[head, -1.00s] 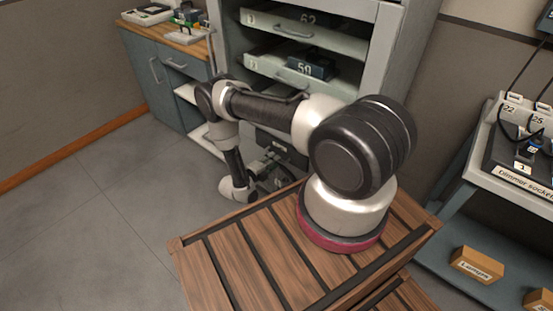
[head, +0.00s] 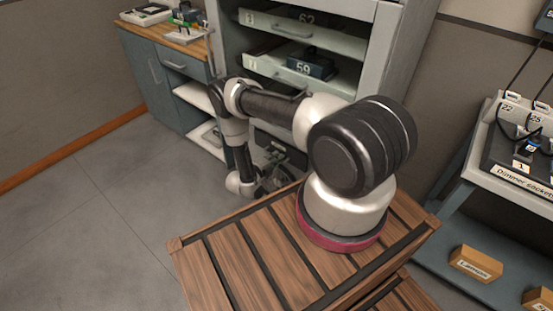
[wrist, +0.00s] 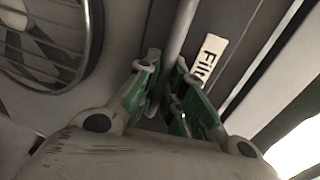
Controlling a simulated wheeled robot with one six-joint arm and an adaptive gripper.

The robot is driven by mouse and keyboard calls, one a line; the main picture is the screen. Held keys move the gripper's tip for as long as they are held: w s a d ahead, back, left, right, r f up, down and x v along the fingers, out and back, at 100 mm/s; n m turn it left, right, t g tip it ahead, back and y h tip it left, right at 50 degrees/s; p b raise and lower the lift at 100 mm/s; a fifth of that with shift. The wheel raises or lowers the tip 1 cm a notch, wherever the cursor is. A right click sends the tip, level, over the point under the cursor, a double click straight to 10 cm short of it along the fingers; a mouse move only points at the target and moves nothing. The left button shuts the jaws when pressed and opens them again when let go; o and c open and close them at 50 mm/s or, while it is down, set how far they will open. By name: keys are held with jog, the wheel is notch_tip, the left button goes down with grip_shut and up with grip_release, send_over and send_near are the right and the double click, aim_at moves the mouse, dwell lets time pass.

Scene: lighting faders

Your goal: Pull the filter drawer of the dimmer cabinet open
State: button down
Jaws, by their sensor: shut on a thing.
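The dimmer cabinet (head: 385,50) is the tall grey cabinet behind my arm in the head view. The filter drawer (wrist: 232,32) shows in the wrist view as a dark front with a white label (wrist: 208,62) reading "Filt", partly cut off. Its handle, a grey bar (wrist: 181,28), runs down between my green-padded fingers. My gripper (wrist: 163,85) is shut on this handle. In the head view my gripper (head: 280,158) is low at the cabinet front, partly hidden by my arm. I cannot tell how far the drawer stands out.
A round fan grille (wrist: 45,35) is beside the drawer. Trays numbered 62 and 59 (head: 305,66) sit above. A blue-grey counter (head: 150,75) stands left and a socket trolley (head: 500,180) right. The floor (head: 90,220) at left is clear.

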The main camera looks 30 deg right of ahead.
jog(key=shift+a, duration=0.1)
jog(key=f+v, duration=0.2)
jog(key=v, duration=0.9)
jog(key=a+f+v, duration=0.1)
jog(key=f+v, duration=0.2)
jog(key=v, duration=0.9)
jog(key=shift+s, duration=0.15)
jog(key=shift+r, duration=0.1)
jog(key=c, duration=1.5)
grip_release()
jog(key=v, duration=1.2)
